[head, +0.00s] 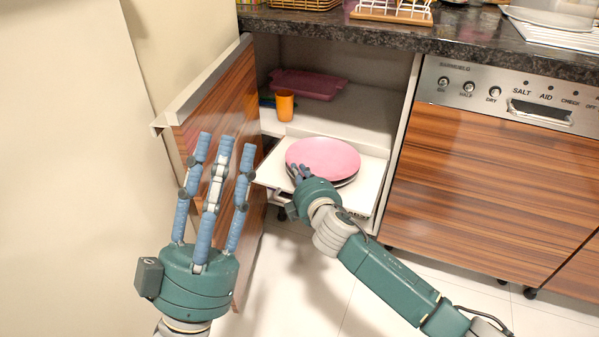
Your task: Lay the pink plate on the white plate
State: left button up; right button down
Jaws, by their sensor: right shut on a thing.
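The pink plate (322,158) is inside the open cabinet, above the pulled-out white shelf (369,196). My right gripper (300,173) is at its front left edge and is shut on it. A thin edge of one or more plates (346,183) shows beneath the pink plate. The white plate cannot be told apart there, and I cannot tell whether the pink plate touches what is below. My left gripper (221,140) is open and empty, with its fingers extended upward in front of the cabinet door.
The open wooden door (225,110) stands left of the shelf, close behind my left gripper. An orange cup (285,105) and a purple tray (308,84) are deeper in the cabinet. A dishwasher (480,150) is at right. The dark counter (340,27) runs above.

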pick_arm(q)
jog(key=shift+s+r, duration=0.1)
jog(key=shift+s+r, duration=0.15)
jog(key=shift+s, duration=0.05)
